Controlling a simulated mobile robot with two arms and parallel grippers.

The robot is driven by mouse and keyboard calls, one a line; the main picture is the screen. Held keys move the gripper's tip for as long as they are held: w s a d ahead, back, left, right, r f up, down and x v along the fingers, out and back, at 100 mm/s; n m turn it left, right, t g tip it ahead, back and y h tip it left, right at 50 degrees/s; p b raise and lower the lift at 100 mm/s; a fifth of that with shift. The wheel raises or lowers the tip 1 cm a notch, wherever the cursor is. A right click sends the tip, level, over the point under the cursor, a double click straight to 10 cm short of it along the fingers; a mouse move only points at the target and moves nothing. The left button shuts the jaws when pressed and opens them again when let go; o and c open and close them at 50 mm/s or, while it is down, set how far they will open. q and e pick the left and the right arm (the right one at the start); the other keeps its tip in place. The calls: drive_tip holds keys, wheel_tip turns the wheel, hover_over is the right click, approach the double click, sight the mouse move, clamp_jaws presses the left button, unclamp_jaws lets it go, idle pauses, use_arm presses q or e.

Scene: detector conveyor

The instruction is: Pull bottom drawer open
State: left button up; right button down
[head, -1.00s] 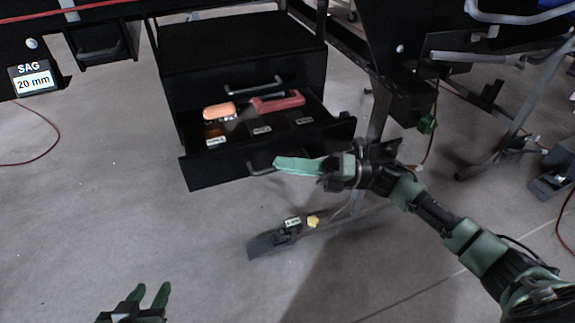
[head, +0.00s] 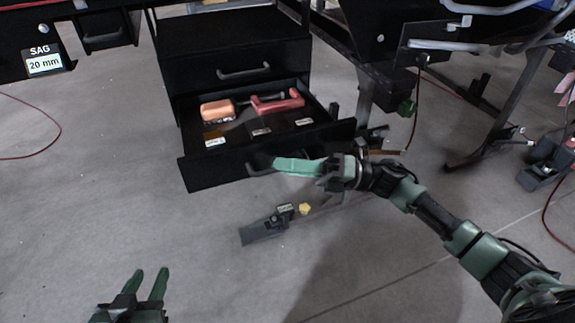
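The black bottom drawer (head: 215,176) of the dark cabinet is pulled out, its open top showing the contents. Its handle (head: 257,164) is on the front face, with its right part hidden behind the green fingers. My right gripper (head: 290,164) is at that handle, its fingers pointing left and overlapping in this view; it appears shut on the handle. My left gripper (head: 150,285) is low at the left, open and empty, well away from the cabinet.
The open drawer holds an orange-handled brush (head: 217,110) and a red tool (head: 277,102). A closed drawer with a handle (head: 244,70) is above. A dark tool-like object (head: 265,228) and a yellow piece (head: 304,209) lie on the floor.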

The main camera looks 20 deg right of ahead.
drive_tip(key=c, duration=1.8)
unclamp_jaws()
drive_tip(key=shift+o, duration=0.2)
drive_tip(key=v, duration=0.8)
